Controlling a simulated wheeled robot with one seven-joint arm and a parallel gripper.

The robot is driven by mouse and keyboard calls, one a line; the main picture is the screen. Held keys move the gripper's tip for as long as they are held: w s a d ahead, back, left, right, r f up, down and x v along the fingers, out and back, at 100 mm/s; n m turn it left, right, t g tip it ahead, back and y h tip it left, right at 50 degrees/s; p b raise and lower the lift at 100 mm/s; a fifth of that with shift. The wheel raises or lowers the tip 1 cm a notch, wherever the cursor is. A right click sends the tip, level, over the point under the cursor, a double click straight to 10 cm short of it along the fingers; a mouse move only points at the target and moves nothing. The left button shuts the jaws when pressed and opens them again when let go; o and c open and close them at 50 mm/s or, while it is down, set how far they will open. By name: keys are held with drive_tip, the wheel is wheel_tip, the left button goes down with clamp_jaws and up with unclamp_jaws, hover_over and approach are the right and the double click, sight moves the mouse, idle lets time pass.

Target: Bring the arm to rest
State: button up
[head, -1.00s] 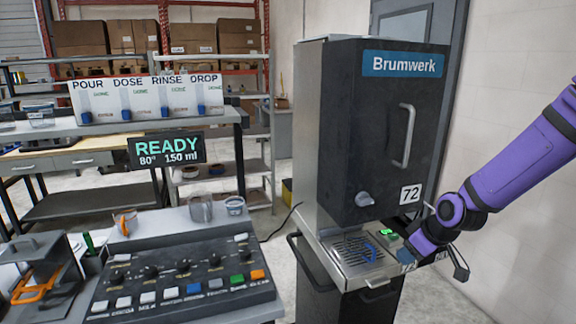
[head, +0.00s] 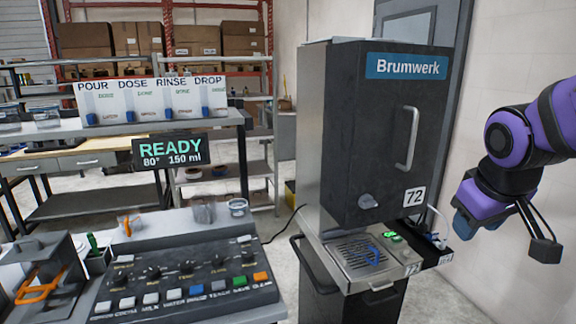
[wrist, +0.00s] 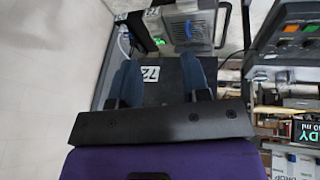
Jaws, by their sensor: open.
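My gripper (head: 463,224) is at the right of the head view, in the air to the right of the Brumwerk dispenser (head: 370,150) and apart from it. In the wrist view my gripper (wrist: 165,75) shows its two blue fingers spread apart with nothing between them. The dispenser is a tall dark cabinet with a handle, a knob and a plate reading 72. Its drip tray (head: 352,262) holds a small blue item (head: 375,254), and green lights glow beside it.
A control panel (head: 185,285) with knobs and coloured buttons stands at the left. Behind it a display (head: 170,151) reads READY, 80°, 150 ml.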

drive_tip(key=s+r+m+y, duration=0.1)
drive_tip(key=s+r, duration=0.4)
drive_tip(key=s, duration=0.6)
drive_tip(key=shift+a+r+m+t+y, duration=0.2)
drive_tip(key=shift+m+t+y, duration=0.1)
drive_tip(key=shift+m, duration=0.4)
